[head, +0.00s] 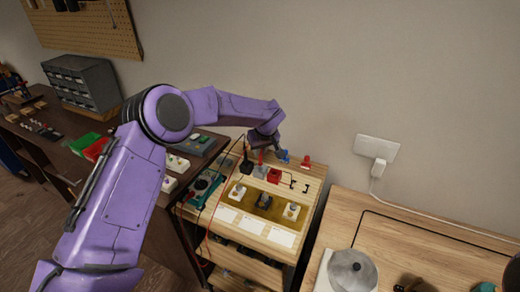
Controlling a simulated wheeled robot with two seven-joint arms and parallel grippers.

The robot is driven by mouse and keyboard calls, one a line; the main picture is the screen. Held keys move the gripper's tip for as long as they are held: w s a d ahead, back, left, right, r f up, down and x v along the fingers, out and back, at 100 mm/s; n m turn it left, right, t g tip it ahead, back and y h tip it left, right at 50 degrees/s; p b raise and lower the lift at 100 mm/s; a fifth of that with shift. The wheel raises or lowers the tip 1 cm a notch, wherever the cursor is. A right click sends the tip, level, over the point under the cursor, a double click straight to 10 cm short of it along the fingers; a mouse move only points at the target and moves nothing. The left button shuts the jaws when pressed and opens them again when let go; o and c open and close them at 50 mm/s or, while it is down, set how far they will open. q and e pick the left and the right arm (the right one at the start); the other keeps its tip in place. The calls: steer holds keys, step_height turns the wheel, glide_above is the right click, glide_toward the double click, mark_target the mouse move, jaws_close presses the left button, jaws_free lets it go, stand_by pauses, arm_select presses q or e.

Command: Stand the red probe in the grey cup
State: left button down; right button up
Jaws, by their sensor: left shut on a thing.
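My left gripper (264,147) is over the back of the small wooden bench and is shut on the red probe (261,157). The probe is a thin red piece, mostly upright, just below the fingers. The grey cup (260,171) is a small grey block-like holder directly under the probe. I cannot tell whether the probe's lower end is inside the cup or just behind it. The fingers are small and partly hidden by the wrist. My right gripper is not in view.
A black stand (246,165), a red block (274,176), a blue item (283,156) and a red item (305,162) stand close by. A green-edged meter (206,184) lies left, with a red lead hanging down. A wooden table (440,240) is at right.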

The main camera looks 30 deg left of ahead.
arm_select(q)
steer(key=shift+f, duration=1.15)
stand_by(0.4)
steer(key=shift+r, duration=0.1)
steer(key=shift+r+p, duration=0.25)
steer(key=shift+p, duration=0.3)
steer(key=shift+p, duration=0.7)
stand_by(0.4)
steer(key=shift+f+b, duration=0.3)
steer(key=shift+f, duration=0.5)
stand_by(0.3)
steer(key=c, duration=0.6)
jaws_free()
steer(key=shift+c, duration=0.2)
